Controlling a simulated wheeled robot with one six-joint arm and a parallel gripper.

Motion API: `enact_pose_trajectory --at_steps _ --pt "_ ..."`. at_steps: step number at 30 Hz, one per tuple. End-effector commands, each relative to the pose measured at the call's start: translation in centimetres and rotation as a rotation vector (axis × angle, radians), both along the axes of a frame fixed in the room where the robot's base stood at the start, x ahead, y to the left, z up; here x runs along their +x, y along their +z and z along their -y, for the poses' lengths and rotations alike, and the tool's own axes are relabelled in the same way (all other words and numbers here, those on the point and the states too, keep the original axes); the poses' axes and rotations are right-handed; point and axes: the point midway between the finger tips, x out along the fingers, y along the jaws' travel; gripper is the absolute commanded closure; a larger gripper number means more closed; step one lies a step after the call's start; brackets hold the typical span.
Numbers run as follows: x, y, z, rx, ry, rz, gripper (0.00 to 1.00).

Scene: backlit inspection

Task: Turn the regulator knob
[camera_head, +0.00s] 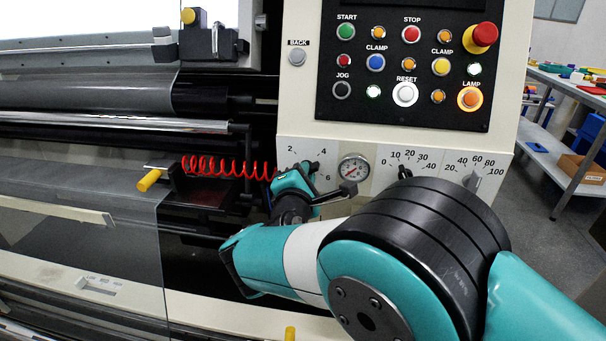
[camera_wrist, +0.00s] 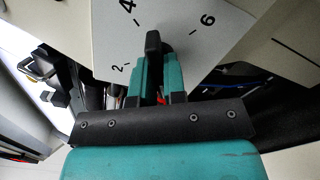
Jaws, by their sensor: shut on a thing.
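The black regulator knob (camera_wrist: 153,42) shows in the wrist view on a pale panel, between the printed marks 4 and 6 and above the 2. My gripper (camera_wrist: 155,72) is shut on it, with a teal finger on each side and the knob's end showing beyond the fingertips. In the head view my gripper (camera_head: 303,174) is at the left of the lower panel, by the scale marked 2, 4 and 6. The knob is mostly hidden there by my gripper.
Further right are two more scaled knobs (camera_head: 404,173) (camera_head: 471,180). A red coiled hose (camera_head: 225,168) runs just left of my gripper. A button panel (camera_head: 408,65) with a red mushroom button (camera_head: 483,36) is above.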

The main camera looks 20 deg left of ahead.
Motion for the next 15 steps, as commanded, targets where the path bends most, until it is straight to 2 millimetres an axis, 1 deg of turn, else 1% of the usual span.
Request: enact_pose_trajectory --at_steps 4,5,6,7,8,15 --pt "0.0 -0.25 0.12 -0.008 -0.003 -0.003 1.0" --pt "0.0 -0.25 0.12 -0.008 -0.002 -0.002 0.81" --pt "-0.01 -0.23 0.11 -0.007 -0.002 -0.002 0.72" --pt "0.0 -0.21 0.09 -0.007 -0.002 -0.002 0.65" --pt "0.0 -0.2 0.08 -0.005 -0.002 -0.001 0.63" --pt "-0.03 -0.09 0.04 -0.002 -0.001 0.0 0.63"
